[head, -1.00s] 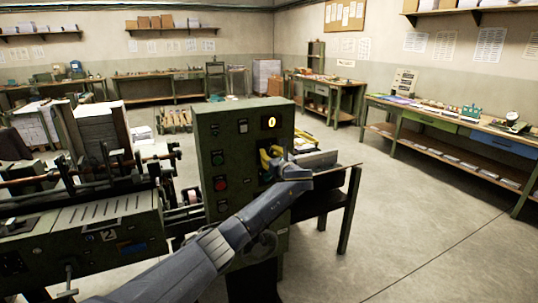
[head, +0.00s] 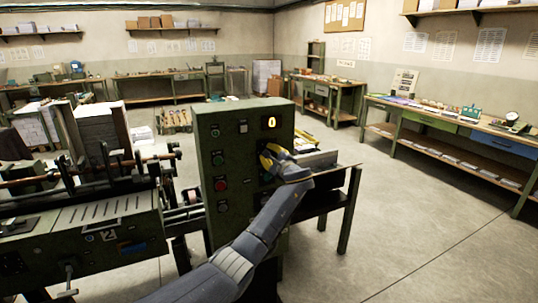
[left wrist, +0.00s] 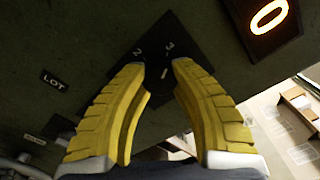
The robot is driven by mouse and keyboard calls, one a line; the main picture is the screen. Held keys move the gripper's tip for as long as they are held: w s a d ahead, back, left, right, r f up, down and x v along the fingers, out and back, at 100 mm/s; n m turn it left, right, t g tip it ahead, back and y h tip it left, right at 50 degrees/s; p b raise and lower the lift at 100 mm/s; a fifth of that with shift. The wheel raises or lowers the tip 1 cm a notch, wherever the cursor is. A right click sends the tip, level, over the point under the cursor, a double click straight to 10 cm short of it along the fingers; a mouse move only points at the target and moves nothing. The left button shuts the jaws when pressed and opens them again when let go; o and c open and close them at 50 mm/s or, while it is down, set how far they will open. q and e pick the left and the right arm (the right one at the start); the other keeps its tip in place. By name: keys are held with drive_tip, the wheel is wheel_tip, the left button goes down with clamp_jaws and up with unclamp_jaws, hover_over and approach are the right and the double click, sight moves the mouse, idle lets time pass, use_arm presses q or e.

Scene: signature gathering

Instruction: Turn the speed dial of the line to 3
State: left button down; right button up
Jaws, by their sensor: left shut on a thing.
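The speed dial (left wrist: 160,84) is a dark knob on a black plate with the numerals 2 and 3 visible, in the left wrist view. A short pale mark on the knob points up, roughly between 2 and 3. The other numerals are hidden. My left gripper (left wrist: 160,68) is shut on the dial, one yellow finger on each side; in the head view the gripper (head: 265,155) covers the dial. The lit display (head: 271,123) above it shows 0, also in the left wrist view (left wrist: 269,14). My right gripper is not in view.
The green control cabinet (head: 238,135) carries a red button (head: 221,185) and several dark buttons left of the gripper. A machine with rollers (head: 80,210) stands at left. A dark table (head: 347,185) is just behind the cabinet. The floor at right is clear.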

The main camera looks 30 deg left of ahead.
use_arm(q)
drive_tip(key=shift+d+f+n, duration=0.1)
drive_tip(key=shift+f+n, duration=0.05)
drive_tip(key=shift+n, duration=0.45)
drive_tip(key=c, duration=0.9)
unclamp_jaws()
drive_tip(key=shift+w, duration=0.1)
drive_tip(key=v, duration=1.2)
